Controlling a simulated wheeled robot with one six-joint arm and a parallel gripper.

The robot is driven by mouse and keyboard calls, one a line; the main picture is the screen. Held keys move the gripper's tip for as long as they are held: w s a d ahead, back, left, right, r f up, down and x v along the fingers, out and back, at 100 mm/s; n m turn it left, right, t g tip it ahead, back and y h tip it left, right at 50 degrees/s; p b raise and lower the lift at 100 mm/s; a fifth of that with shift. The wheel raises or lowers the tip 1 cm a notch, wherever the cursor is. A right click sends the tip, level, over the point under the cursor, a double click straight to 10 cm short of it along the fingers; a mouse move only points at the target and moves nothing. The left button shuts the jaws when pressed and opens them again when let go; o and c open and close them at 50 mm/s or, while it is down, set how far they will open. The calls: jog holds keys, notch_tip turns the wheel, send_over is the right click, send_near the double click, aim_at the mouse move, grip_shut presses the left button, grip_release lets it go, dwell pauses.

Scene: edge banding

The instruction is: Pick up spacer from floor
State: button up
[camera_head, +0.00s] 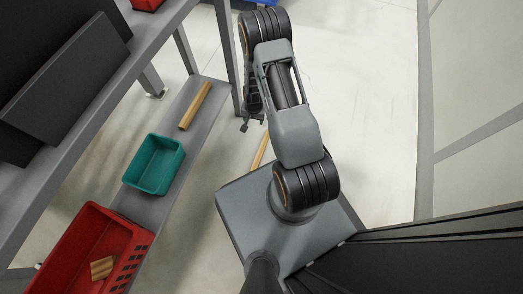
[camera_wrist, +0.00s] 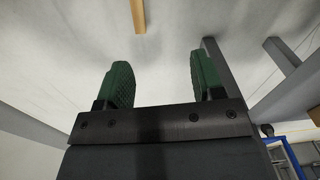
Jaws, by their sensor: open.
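A light wooden spacer (camera_head: 260,150) lies on the floor, left of my arm and partly hidden by it in the head view. A wooden piece (camera_wrist: 138,16), likely the same spacer, shows at the top edge of the wrist view, cut off by the frame. It lies beyond the fingertips and apart from them. My gripper (camera_wrist: 162,75) has two green-padded fingers spread wide with nothing between them. In the head view my gripper (camera_head: 246,124) is small and dark, beside the shelf post.
Another wooden bar (camera_head: 195,106) lies on the grey lower shelf (camera_head: 203,138). A teal bin (camera_head: 154,164) and a red crate (camera_head: 88,250) with a wooden block stand to the left. A grey post (camera_head: 226,55) rises close to the arm. Floor to the right is clear.

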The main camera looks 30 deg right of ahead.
jog(key=m, duration=0.2)
send_over(261, 150)
notch_tip(261, 150, down, 12)
jog(key=shift+g, duration=0.3)
notch_tip(261, 150, down, 7)
jog(key=b, duration=0.3)
jog(key=shift+s, duration=0.15)
jog(key=shift+w+d+f+b, duration=0.1)
jog(key=shift+f+b, duration=0.85)
jog(key=shift+f, duration=0.7)
jog(key=shift+w+f+b, duration=0.1)
jog(key=shift+f+b, duration=0.8)
jog(key=shift+f, duration=0.7)
jog(key=c, duration=1)
